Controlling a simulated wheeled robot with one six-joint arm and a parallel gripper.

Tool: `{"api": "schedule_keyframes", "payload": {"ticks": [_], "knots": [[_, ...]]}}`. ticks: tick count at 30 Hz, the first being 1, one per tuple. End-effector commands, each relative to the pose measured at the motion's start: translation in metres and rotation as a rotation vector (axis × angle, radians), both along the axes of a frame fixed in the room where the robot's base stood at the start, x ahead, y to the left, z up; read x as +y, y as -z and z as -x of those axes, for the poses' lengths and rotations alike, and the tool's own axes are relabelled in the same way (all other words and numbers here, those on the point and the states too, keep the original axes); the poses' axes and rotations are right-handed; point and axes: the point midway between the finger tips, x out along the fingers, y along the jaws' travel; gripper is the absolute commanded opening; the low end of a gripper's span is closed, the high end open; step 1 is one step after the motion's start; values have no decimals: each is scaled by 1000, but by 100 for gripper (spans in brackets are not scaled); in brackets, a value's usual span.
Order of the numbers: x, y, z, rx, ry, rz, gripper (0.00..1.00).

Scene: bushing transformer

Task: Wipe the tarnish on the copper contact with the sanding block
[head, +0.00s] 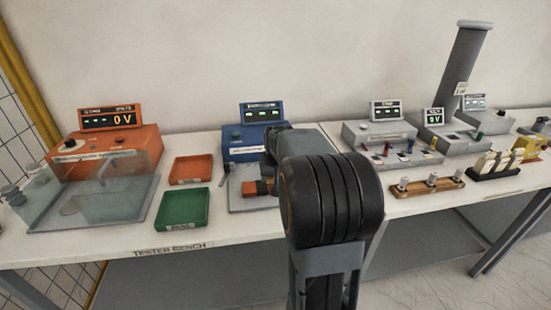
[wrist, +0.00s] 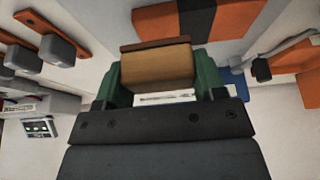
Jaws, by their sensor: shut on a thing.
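My gripper (wrist: 156,78) has green fingers and is shut on the sanding block (wrist: 155,68), a tan block with a dark brown strip along its far edge. The copper contact (wrist: 236,28) is an orange-brown bar at the top of the wrist view, with a dark grey tarnish patch (wrist: 205,18) across it. The block's dark edge is close to the patch; I cannot tell whether they touch. In the head view the copper contact (head: 265,187) shows partly, in front of the blue tester. There my black arm hides the gripper and the block.
The blue tester (head: 240,146) stands behind the contact. Red (head: 191,169) and green (head: 182,209) trays lie to its left, beside the orange tester (head: 108,141) with its clear shield. Grey testers and a wooden rack (head: 429,186) with knobs stand on the right bench.

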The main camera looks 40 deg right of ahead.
Motion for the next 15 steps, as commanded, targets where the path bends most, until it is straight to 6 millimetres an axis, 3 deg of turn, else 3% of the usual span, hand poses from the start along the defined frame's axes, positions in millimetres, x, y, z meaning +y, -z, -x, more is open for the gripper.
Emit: {"api": "schedule_keyframes", "payload": {"ticks": [3, 15], "knots": [[1, -16, -1, -1, -2, 2, 34], [4, -49, -2, -3, -9, 2, 34]]}}
